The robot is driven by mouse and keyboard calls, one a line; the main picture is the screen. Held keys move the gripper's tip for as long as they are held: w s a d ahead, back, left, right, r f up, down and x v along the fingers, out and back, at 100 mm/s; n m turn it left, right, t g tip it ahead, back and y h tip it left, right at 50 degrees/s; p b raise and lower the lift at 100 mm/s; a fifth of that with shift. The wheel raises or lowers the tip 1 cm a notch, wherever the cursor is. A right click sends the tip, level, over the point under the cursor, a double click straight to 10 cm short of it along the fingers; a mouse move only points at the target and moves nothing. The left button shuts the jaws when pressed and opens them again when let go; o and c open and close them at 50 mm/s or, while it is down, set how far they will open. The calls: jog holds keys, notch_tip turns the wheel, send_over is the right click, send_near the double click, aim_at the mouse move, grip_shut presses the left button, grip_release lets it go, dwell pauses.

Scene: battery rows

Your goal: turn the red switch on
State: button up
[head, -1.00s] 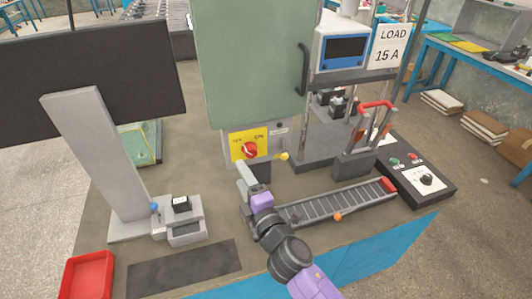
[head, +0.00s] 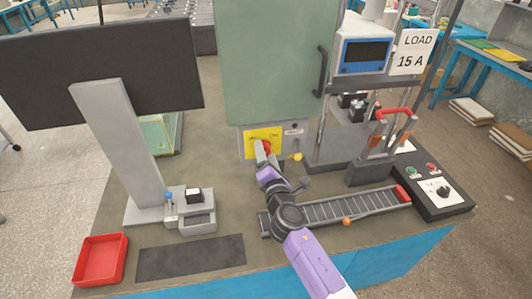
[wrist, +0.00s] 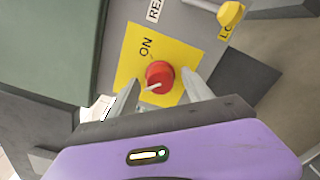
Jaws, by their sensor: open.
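The red switch (wrist: 160,74) is a round knob on a yellow plate (wrist: 135,62). The word ON is printed on the plate, above and left of the knob in the wrist view. A white mark on the knob points to its lower left there. In the head view the red switch (head: 266,147) is partly hidden by my gripper (head: 261,153). In the wrist view my gripper (wrist: 160,80) is open, one fingertip on each side of the knob. I cannot tell whether the fingers touch it.
A green panel (head: 270,60) with a dark handle stands above the switch. A small yellow knob (wrist: 231,14) is beside the plate. A ribbed grey rail (head: 340,208), a control box (head: 440,192) and a red-handled lever (head: 394,112) are to the right. A red tray (head: 100,260) is at front left.

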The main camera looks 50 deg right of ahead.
jog(key=shift+w+d, duration=0.15)
jog(key=shift+w, duration=0.05)
grip_shut()
